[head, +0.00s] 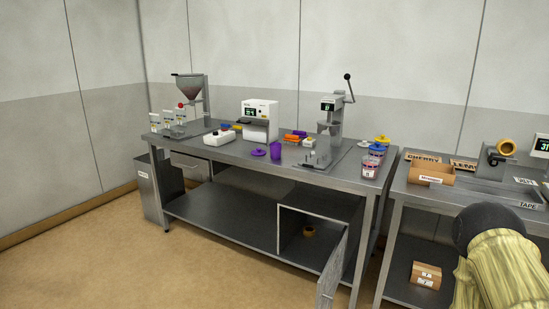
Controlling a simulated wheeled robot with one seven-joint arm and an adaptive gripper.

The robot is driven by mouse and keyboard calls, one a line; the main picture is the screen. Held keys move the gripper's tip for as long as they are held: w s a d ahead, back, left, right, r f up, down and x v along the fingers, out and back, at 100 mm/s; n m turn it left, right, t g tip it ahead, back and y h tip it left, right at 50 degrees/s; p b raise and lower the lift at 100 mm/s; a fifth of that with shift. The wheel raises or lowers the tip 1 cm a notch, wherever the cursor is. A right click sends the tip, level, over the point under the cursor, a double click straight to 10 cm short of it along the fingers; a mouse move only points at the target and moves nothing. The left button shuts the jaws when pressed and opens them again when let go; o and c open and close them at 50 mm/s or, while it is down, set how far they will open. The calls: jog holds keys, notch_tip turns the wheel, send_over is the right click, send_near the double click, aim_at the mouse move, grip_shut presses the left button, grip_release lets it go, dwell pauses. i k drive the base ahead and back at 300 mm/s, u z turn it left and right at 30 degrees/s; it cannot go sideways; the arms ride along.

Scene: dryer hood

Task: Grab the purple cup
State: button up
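The purple cup (276,151) stands upright near the front edge of the grey metal workbench (232,152), about mid-bench. A flat purple disc, perhaps a lid (258,153), lies just to its left. My arm shows at the lower right as a dark rounded joint and a yellowish ribbed sleeve, well apart from the cup. My gripper is not in the picture.
A white machine (260,120) stands behind the cup, and a lever press (331,121) stands to its right. Red-labelled jars (371,165) stand at the bench's right end. A cabinet door (332,269) hangs open below. The floor (200,275) in front is clear.

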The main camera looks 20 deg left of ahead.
aim_at(276, 148)
jog(key=u, duration=0.75)
jog(key=i, duration=0.3)
jog(key=u, duration=1.1)
jog(key=i, duration=2.1)
jog(key=z, duration=0.55)
